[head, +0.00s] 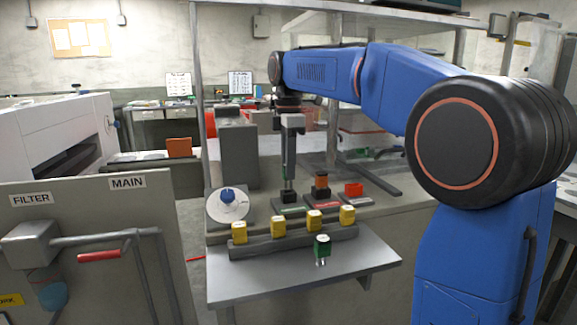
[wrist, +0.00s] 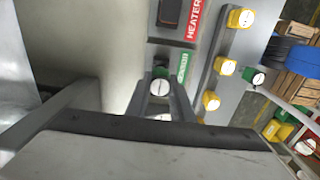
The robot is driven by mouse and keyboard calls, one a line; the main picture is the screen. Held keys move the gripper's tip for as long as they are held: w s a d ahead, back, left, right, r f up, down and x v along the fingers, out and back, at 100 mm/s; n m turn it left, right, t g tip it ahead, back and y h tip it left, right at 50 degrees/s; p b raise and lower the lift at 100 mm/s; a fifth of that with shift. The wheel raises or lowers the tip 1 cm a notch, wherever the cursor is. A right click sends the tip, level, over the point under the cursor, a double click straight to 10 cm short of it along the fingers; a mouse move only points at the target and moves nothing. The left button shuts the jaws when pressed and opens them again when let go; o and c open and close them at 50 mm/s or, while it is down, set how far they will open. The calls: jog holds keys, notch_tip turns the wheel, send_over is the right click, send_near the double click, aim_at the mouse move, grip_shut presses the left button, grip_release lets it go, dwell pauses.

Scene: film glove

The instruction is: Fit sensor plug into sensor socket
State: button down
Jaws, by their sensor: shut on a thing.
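My gripper (head: 289,182) points straight down at the left socket place on the grey bench, behind a green label. In the wrist view its two fingers (wrist: 160,86) are shut around a plug with a round white top (wrist: 160,89) and a dark green body (wrist: 160,72), seemingly the sensor plug. The green label (wrist: 183,67), seemingly for the sensor socket, lies right beside it. The plug's lower end and the socket opening are hidden, so I cannot tell how deep it sits. Another green plug (head: 321,246) stands on the front shelf; it also shows in the wrist view (wrist: 255,78).
An orange-topped plug (head: 321,184) stands close right of my gripper, with a red one (head: 353,190) beyond. Several yellow plugs (head: 278,227) line a rail in front. The shelf's (head: 245,281) left part is clear.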

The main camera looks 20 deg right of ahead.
jog(key=shift+f, duration=1.6)
jog(key=c, duration=1.5)
grip_release()
notch_tip(320, 180, up, 17)
jog(key=shift+r, duration=0.2)
